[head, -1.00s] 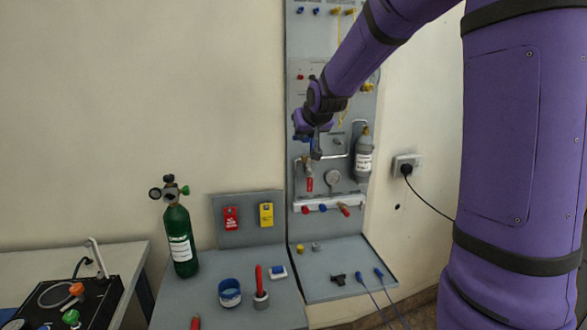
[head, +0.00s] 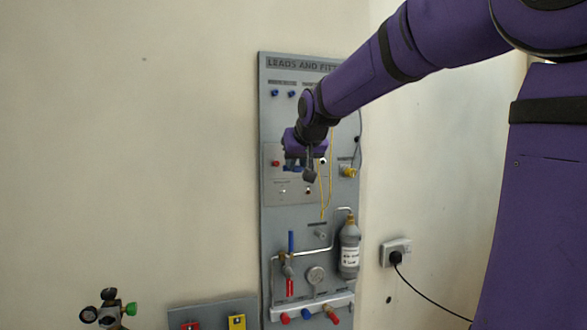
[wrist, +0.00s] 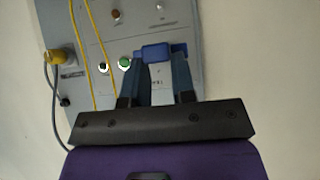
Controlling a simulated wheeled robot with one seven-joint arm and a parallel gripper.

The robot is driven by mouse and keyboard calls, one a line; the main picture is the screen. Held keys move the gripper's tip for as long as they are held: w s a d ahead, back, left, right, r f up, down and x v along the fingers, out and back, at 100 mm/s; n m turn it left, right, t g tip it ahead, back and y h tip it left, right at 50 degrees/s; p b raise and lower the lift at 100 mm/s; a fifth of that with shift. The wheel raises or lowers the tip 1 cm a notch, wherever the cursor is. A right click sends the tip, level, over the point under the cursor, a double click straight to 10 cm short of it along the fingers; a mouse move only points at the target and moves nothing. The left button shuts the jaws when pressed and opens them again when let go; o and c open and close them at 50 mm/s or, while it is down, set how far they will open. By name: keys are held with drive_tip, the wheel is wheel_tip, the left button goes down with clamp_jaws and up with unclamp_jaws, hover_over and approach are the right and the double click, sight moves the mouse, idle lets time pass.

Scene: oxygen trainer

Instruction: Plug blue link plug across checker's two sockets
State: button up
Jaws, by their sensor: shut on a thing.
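My gripper (head: 299,168) is raised in front of the upright grey board, at the height of a pale panel (head: 272,194) that looks like the checker. In the wrist view my gripper (wrist: 163,60) is shut on the blue link plug (wrist: 160,51), held crosswise at the fingertips. The same panel (wrist: 140,25) is behind the plug, with a red-brown round fitting (wrist: 115,14) and a green-ringed one (wrist: 124,64). I cannot tell which fittings are the two sockets. The plug and fingers cover part of the panel. Whether the plug touches it is unclear.
A yellow lead (head: 322,197) hangs beside my gripper, and a yellow plug (head: 347,172) sits to the right. Blue plugs (head: 283,94) hang above. Bare wall lies to the left.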

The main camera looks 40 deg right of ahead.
sight(297, 166)
drive_tip(key=shift+w+r, duration=0.1)
drive_tip(key=shift+w, duration=0.05)
drive_tip(key=shift+d, duration=0.1)
drive_tip(key=shift+w+d, duration=0.25)
drive_tip(key=shift+w, duration=0.7)
drive_tip(key=shift+w+d, duration=0.25)
drive_tip(key=shift+w, duration=0.7)
drive_tip(key=shift+w+d, duration=0.25)
drive_tip(key=shift+w, duration=0.7)
drive_tip(key=shift+w+d, duration=0.2)
drive_tip(key=shift+w, duration=0.4)
drive_tip(key=shift+w+d, duration=0.15)
drive_tip(key=shift+w, duration=0.45)
drive_tip(key=o, duration=1)
drive_tip(key=v, duration=1)
drive_tip(key=shift+s+a+r, duration=0.1)
drive_tip(key=shift+s+r, duration=0.15)
